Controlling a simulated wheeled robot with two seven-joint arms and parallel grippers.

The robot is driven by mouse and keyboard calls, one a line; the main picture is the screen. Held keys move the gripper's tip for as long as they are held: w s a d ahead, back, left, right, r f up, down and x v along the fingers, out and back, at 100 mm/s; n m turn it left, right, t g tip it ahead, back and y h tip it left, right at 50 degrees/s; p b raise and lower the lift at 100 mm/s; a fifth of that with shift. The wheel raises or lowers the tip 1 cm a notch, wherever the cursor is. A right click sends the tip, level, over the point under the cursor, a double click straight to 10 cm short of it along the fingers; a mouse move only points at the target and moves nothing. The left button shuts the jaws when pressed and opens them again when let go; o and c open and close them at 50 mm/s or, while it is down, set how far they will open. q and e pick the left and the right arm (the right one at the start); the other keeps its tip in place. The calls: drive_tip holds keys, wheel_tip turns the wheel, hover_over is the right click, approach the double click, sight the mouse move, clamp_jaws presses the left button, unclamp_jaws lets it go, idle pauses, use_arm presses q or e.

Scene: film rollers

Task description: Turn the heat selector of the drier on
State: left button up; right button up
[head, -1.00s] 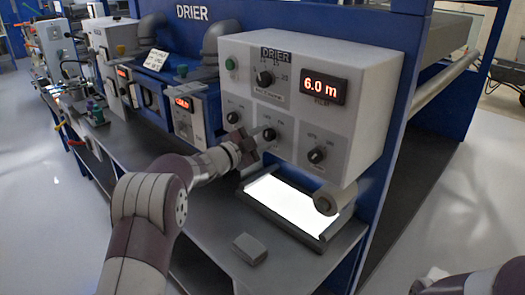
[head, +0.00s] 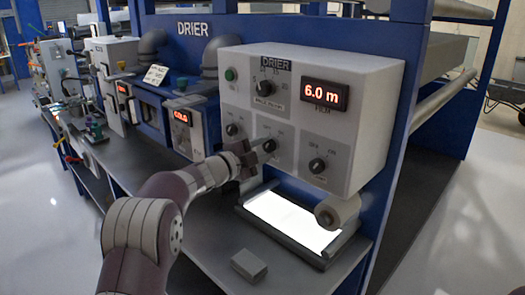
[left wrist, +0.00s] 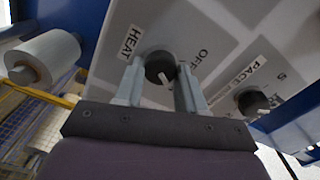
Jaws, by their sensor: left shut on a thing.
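The drier's white control box (head: 365,150) is mounted on a blue frame. Its heat selector (head: 268,145) is the dark middle knob of the lower row, partly hidden by my left gripper (head: 258,150). In the left wrist view the heat selector (left wrist: 160,66) is a round dark knob with a white pointer, between the labels HEAT and OFF. My left gripper (left wrist: 160,88) has its two grey fingers on either side of this knob, shut on it. The pointer slants down and right in that view; its exact setting is unclear. My right gripper is not in view.
Other knobs sit at upper left (head: 266,88) and lower right (head: 317,165) of the panel, with a red "6.0 m" display (head: 325,95).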

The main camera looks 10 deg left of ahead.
use_arm(q)
drive_tip(key=o, duration=1.1)
drive_tip(key=shift+c, duration=0.2)
drive_tip(key=b+v, duration=0.2)
drive_tip(key=v, duration=1)
drive_tip(key=shift+s+a, duration=0.15)
drive_tip(key=shift+s, duration=0.15)
drive_tip(key=shift+f, duration=0.1)
